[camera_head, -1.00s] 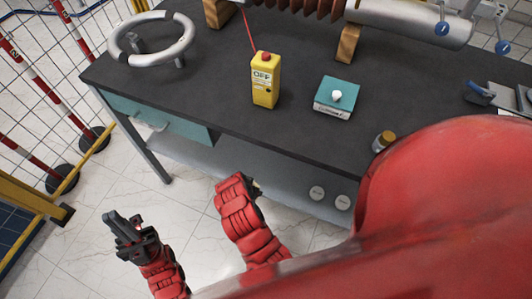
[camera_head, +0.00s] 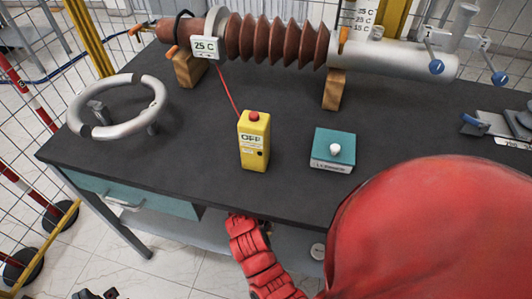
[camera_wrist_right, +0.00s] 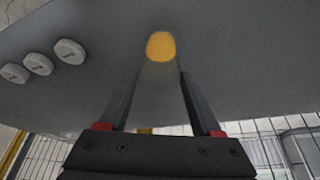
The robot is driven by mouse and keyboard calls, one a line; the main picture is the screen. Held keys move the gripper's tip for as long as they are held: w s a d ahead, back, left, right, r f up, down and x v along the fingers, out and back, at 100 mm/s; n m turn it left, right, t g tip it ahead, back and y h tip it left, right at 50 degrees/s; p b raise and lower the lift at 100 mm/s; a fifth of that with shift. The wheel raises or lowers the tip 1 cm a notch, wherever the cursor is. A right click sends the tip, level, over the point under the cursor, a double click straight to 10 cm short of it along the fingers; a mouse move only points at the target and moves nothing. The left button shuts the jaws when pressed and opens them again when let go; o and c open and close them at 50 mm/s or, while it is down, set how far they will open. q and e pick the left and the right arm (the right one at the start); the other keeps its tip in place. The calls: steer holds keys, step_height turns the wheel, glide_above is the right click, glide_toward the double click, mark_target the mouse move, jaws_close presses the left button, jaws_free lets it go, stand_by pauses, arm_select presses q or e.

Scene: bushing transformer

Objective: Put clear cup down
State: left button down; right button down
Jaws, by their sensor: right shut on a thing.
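In the right wrist view, the two dark fingers of my right gripper (camera_wrist_right: 157,82) are shut on the clear cup (camera_wrist_right: 161,48). The cup is hard to make out, apart from an orange-yellow round patch at its far end. I cannot tell whether it touches the grey surface behind it. The cup does not show in the head view. There, a red arm part of mine ends near the table's front edge, and its gripper is hidden. My left gripper (camera_head: 97,294) shows only as dark tips at the lower left edge. Its opening is unclear.
On the dark table (camera_head: 190,135) stand a yellow box marked OFF (camera_head: 255,142), a teal box with a white knob (camera_head: 333,150), a metal ring (camera_head: 120,105) and a ribbed brown bushing (camera_head: 277,42). A drawer is below. Round white pieces (camera_wrist_right: 70,52) show on the grey surface.

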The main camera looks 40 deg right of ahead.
steer(key=shift+d, duration=0.35)
steer(key=shift+f, duration=1.85)
steer(key=shift+c, duration=0.4)
jaws_free()
